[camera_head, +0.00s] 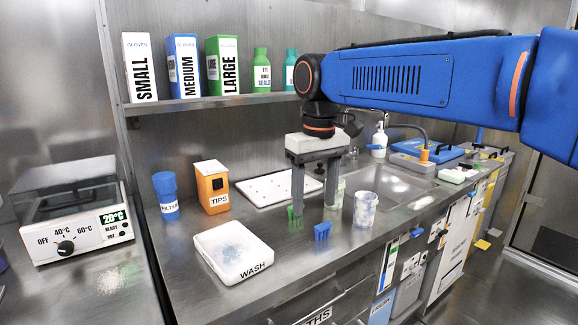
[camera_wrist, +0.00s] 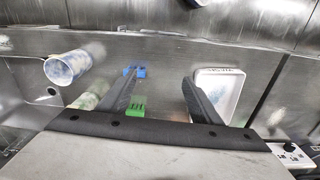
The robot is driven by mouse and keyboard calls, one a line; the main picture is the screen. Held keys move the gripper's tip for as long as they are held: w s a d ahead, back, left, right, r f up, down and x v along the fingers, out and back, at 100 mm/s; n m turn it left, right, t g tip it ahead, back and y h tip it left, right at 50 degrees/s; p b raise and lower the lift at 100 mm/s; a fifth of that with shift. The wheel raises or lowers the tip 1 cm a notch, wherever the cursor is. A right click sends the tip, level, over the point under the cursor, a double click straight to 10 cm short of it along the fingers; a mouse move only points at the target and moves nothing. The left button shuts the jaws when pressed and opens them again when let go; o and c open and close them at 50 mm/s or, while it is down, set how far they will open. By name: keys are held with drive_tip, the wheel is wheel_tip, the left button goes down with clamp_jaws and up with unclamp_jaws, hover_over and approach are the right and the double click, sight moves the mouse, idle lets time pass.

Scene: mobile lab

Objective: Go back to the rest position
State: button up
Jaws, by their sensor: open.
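My gripper (camera_head: 314,206) hangs from my blue arm above the steel counter, fingers pointing down and apart, with nothing between them. In the wrist view my gripper (camera_wrist: 158,84) also shows two spread dark fingers. A small green piece (camera_head: 295,217) and a small blue piece (camera_head: 322,231) are near the fingertips in the head view. In the wrist view the blue piece (camera_wrist: 140,71) and the green piece (camera_wrist: 130,108) appear by the left finger, which partly covers them.
A white WASH tray (camera_head: 232,250) lies at the front left. An orange TIPS box (camera_head: 212,187) and a blue FILTER container (camera_head: 166,194) stand at the left. A shelf (camera_head: 215,102) with boxes and bottles runs behind.

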drive_tip(key=s+d+f+m+t, duration=0.1)
drive_tip(key=s+d+f+m, duration=0.1)
drive_tip(key=s+d+f, duration=0.45)
drive_tip(key=s+d+f+m+t, duration=0.1)
drive_tip(key=s+d, duration=0.2)
drive_tip(key=d, duration=0.6)
drive_tip(key=s+d+f+m+t, duration=0.2)
drive_tip(key=s+d+f+m, duration=0.1)
drive_tip(key=s+d+f, duration=0.5)
wheel_tip(320, 180, down, 4)
drive_tip(key=s, duration=0.2)
drive_tip(key=shift+s, duration=0.3)
